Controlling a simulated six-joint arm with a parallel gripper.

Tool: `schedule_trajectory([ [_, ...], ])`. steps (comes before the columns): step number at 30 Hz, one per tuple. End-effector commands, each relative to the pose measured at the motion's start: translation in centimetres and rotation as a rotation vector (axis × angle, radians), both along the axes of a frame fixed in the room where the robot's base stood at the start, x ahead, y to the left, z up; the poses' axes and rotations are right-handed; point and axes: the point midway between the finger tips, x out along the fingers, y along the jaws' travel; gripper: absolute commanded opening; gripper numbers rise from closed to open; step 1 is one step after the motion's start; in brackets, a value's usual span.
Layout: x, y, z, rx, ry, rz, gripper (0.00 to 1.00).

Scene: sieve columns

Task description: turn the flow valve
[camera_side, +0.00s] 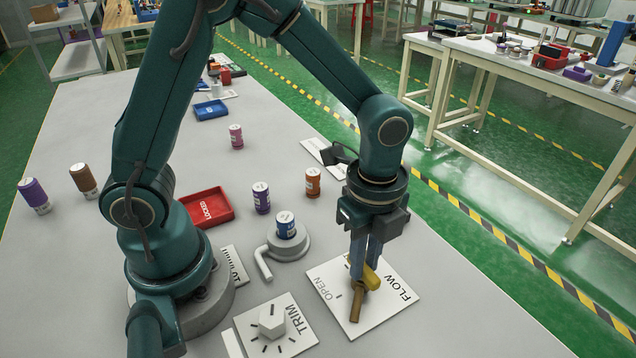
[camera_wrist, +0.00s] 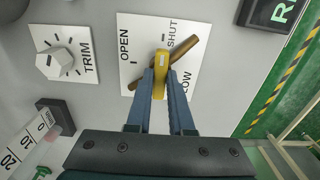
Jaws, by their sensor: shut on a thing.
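The flow valve sits on a white plate (camera_side: 331,312) marked OPEN and FLOW at the front right of the table. The wrist view also shows the word SHUT on this plate (camera_wrist: 128,40). The valve has a brown bar (camera_side: 356,305) and a yellow handle (camera_side: 371,279). In the wrist view the brown bar (camera_wrist: 185,46) lies diagonally under the yellow handle (camera_wrist: 159,86). My gripper (camera_side: 363,274) points down over the plate. Its fingers (camera_wrist: 161,76) are shut on the yellow handle, one on each side. The fingers hide part of the bar and the lettering.
Left of the plate are a TRIM knob (camera_side: 271,321) and a round stand (camera_side: 290,246) bearing a blue-labelled canister (camera_side: 286,226). Purple (camera_side: 261,198) and orange (camera_side: 313,183) canisters and a red LOCKED tray (camera_side: 208,207) stand behind. The table's right edge is close to the plate.

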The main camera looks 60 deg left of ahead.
Motion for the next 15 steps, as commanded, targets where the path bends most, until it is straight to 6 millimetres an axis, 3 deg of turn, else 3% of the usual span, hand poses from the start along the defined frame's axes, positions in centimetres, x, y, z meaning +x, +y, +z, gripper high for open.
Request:
schedule_trajectory([
  [8, 0.0, -0.01, 0.06, -0.001, 0.0, 0.12, 0.0],
  [15, 0.0, -0.02, 0.07, -0.001, 0.0, 0.324, 0.0],
])
